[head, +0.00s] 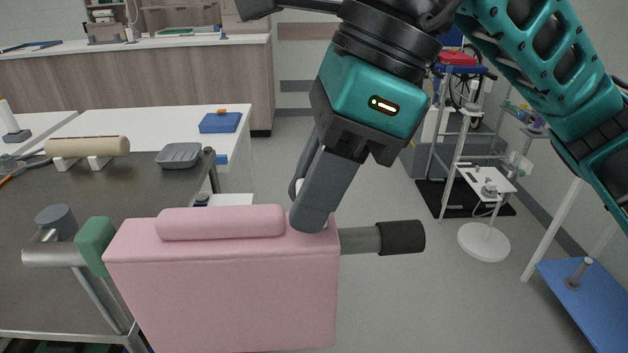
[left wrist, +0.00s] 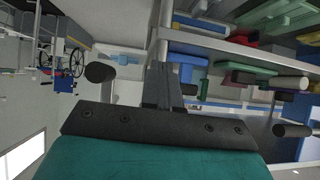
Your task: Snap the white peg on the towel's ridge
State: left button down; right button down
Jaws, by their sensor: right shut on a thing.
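The pink towel (head: 225,290) hangs over a rail, with a rounded ridge (head: 222,223) along its top. My right gripper (head: 312,215) comes down from above, its fingers at the right end of the ridge. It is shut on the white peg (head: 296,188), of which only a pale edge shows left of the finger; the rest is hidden. I cannot tell whether the peg touches the towel. My left gripper is out of the head view; in the left wrist view its fingers (left wrist: 172,88) are together with nothing visible between them.
The rail's dark end (head: 402,237) sticks out right of the towel, and a green block (head: 95,245) sits at its left. A dark trolley top (head: 120,190) carries a beige roll (head: 90,147) and a grey dish (head: 180,155).

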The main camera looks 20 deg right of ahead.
pick_arm(q)
jog(key=shift+f, duration=0.1)
pick_arm(e)
jog(key=shift+f, duration=0.15)
jog(key=shift+f+b, duration=0.3)
jog(key=shift+b, duration=0.15)
pick_arm(q)
jog(key=shift+f, duration=0.2)
pick_arm(e)
jog(key=c, duration=0.8)
grip_release()
jog(key=shift+r, duration=0.1)
jog(key=shift+d+r, duration=0.1)
jog(key=shift+r, duration=0.25)
pick_arm(q)
notch_tip(320, 180, up, 6)
jog(key=p, duration=0.5)
jog(key=shift+w+d+p, duration=0.2)
jog(key=shift+d+p, duration=0.05)
jog(key=shift+p, duration=0.05)
pick_arm(e)
jog(key=w+a+v, duration=0.1)
jog(key=v, duration=1.4)
jog(key=shift+s+r, duration=0.4)
jog(key=shift+r, duration=0.3)
pick_arm(q)
jog(key=shift+r, duration=0.1)
